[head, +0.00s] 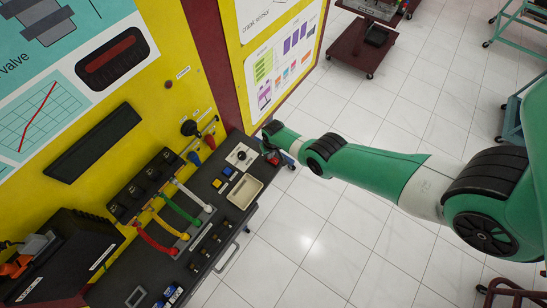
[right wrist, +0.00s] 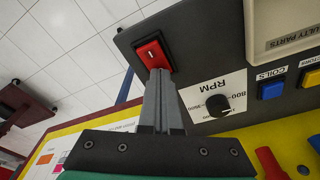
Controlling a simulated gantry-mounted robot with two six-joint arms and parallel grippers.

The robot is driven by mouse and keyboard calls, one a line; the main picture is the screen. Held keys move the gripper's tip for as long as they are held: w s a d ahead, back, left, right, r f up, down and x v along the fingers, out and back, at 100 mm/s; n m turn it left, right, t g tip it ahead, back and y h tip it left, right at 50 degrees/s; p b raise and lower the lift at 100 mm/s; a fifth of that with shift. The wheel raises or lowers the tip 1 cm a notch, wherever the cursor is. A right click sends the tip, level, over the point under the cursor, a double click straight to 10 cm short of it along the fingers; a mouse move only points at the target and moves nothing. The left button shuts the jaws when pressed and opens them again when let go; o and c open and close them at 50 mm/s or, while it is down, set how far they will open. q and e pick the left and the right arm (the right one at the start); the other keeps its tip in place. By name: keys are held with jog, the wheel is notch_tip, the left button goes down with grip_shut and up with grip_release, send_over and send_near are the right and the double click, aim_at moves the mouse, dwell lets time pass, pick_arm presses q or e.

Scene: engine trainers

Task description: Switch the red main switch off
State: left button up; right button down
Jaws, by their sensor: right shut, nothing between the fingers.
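The red main switch (right wrist: 151,52) is a red rocker in a black frame at the corner of the dark panel. A small white mark shows on its face. My right gripper (right wrist: 160,74) is shut and empty, with its fingertips at the near end of the switch, covering part of that end. I cannot tell whether they press on it. In the head view my right arm reaches in from the right, and the gripper end is small and partly hidden at the bench's far right corner. My left gripper is not in view.
Beside the switch are a black RPM knob (right wrist: 218,104), a blue button (right wrist: 271,89) and a yellow button (right wrist: 312,78). A beige tray (head: 245,192) sits on the bench. The yellow board (head: 190,88) rises behind. White floor lies open to the right.

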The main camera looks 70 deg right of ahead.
notch_tip(320, 180, up, 7)
jog(key=p, duration=0.6)
jog(key=shift+p, duration=0.3)
